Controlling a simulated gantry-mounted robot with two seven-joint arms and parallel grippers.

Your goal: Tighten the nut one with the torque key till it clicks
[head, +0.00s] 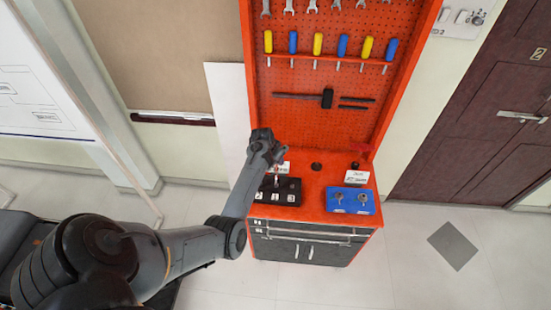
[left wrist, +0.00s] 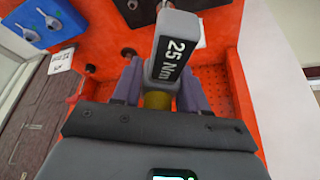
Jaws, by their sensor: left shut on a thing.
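The torque key (left wrist: 172,58) is grey and marked "25 Nm". In the left wrist view it stands between the two fingers of my left gripper (left wrist: 158,88), which is shut on it. In the head view my left gripper (head: 273,152) is over the back of the black block (head: 283,196), which has labels 1, 2 and 3 on its front. Part of the black block (left wrist: 158,12) shows at the top of the left wrist view, beyond the key. Nut one is too small or hidden to make out. The key's lower end is hidden. My right gripper is not in view.
The blocks stand on an orange workbench (head: 315,208). A blue block (head: 350,201) with two metal pieces sits to the right. Small white signs (head: 356,177) stand behind. A pegboard (head: 318,125) with screwdrivers and a hammer rises at the back.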

